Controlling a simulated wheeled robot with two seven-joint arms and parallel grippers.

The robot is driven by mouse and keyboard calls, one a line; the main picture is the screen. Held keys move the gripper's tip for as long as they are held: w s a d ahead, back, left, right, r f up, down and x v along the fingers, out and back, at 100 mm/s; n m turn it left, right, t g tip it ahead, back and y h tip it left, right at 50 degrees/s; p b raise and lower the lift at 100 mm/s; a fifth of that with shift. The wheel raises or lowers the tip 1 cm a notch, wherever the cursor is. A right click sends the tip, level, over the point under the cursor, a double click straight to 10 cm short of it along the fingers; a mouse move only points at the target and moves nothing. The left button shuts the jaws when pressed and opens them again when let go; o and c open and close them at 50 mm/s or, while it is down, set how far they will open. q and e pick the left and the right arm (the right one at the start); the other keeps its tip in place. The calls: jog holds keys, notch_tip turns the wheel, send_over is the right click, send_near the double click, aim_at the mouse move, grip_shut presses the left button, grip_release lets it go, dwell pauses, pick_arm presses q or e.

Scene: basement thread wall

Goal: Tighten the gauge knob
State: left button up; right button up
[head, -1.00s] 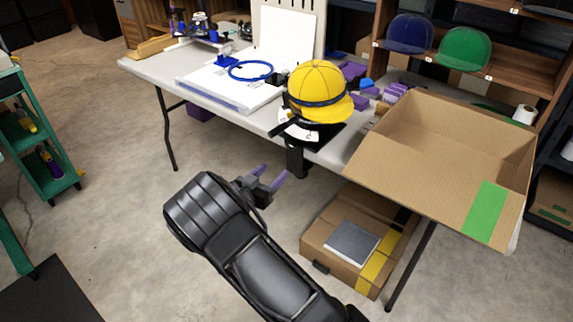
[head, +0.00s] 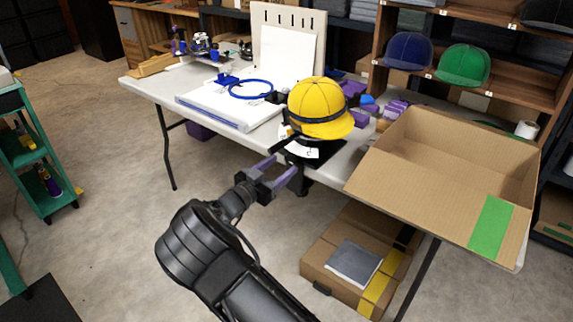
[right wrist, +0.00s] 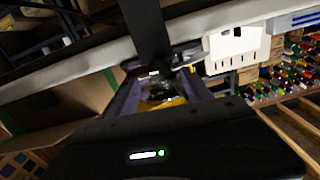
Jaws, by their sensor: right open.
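A yellow cap (head: 320,105) with a dark band sits on a black cap gauge (head: 325,150) at the front edge of the table. A white label or dial shows under the cap. I cannot pick out the knob clearly; dark parts of the gauge hang below the table edge. My right gripper (head: 284,170), with purple fingers, is open and empty, just in front of and below the gauge. In the right wrist view the open fingers (right wrist: 165,88) frame dark gauge parts and a bit of yellow, with a black upright bar above. My left gripper is not in view.
An open cardboard box (head: 430,190) stands at the table's right end. A closed box (head: 340,275) with a grey pad lies on the floor below. A white board with a blue ring (head: 250,89) lies on the table (head: 150,85). A green cart (head: 40,165) stands at left.

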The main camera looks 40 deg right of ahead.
aim_at(290, 160)
jog(key=shift+x, duration=1.4)
jog(key=shift+c, duration=0.6)
grip_shut()
